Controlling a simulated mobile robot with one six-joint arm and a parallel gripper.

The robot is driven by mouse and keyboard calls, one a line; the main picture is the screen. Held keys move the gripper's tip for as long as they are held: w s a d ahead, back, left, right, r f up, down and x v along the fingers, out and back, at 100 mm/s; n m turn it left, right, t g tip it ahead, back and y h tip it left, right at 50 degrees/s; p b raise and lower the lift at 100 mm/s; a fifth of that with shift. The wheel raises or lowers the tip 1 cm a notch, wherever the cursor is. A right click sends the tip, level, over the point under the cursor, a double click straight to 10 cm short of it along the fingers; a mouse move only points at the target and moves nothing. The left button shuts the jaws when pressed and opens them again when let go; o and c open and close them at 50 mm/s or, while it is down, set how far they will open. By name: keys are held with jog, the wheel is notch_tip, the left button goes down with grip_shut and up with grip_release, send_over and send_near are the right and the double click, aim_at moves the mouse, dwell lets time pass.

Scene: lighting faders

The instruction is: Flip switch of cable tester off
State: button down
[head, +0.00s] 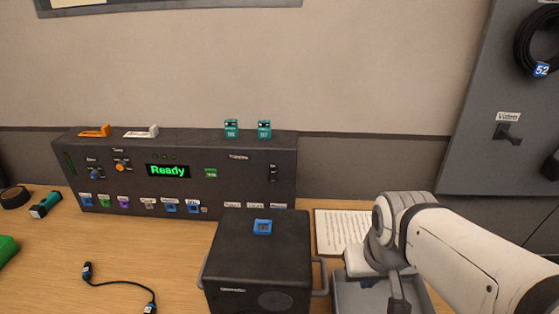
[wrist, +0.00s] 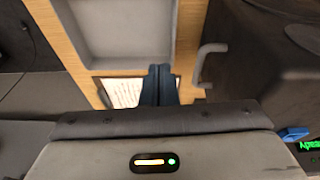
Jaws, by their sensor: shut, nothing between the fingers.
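The cable tester appears to be the wide dark panel (head: 225,185) against the wall, with a green "Ready" display. A small dark switch (head: 273,173) sits near its right end under a tiny label; its position is too small to read. In the wrist view only a sliver of green display text (wrist: 310,145) shows at the right edge. My gripper (wrist: 160,70) is shut and empty, its dark fingers pointing over the paper sheet and grey tray. It is right of the panel and apart from it. My arm covers part of the right side in the head view.
A black box (head: 225,280) with side handles and a blue piece (head: 263,227) on top stands in front of the panel's right part. A grey tray (head: 345,290) and a paper sheet (head: 335,232) lie right of it. A cable (head: 120,284) lies front left.

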jog(key=w+d+f+n+t+h+b, duration=0.1)
jog(key=w+d+n+t+b, duration=0.2)
jog(key=w, duration=0.8)
jog(key=n+t+y+b, duration=0.55)
jog(key=n+y, duration=0.75)
jog(key=n, duration=0.9)
send_near(273, 175)
jog(key=shift+s+d+f+t+p, duration=0.15)
jog(key=shift+s+d, duration=0.1)
jog(key=shift+s, duration=0.35)
jog(key=shift+s+d+f+t+p, duration=0.15)
jog(key=shift+s+d+f, duration=0.1)
jog(key=shift+s, duration=0.3)
jog(key=shift+s+d+f+t+p, duration=0.15)
jog(key=shift+s+d, duration=0.1)
jog(key=shift+s, duration=0.35)
jog(key=p+x, duration=0.1)
jog(key=x, duration=0.9)
jog(key=shift+f, duration=0.1)
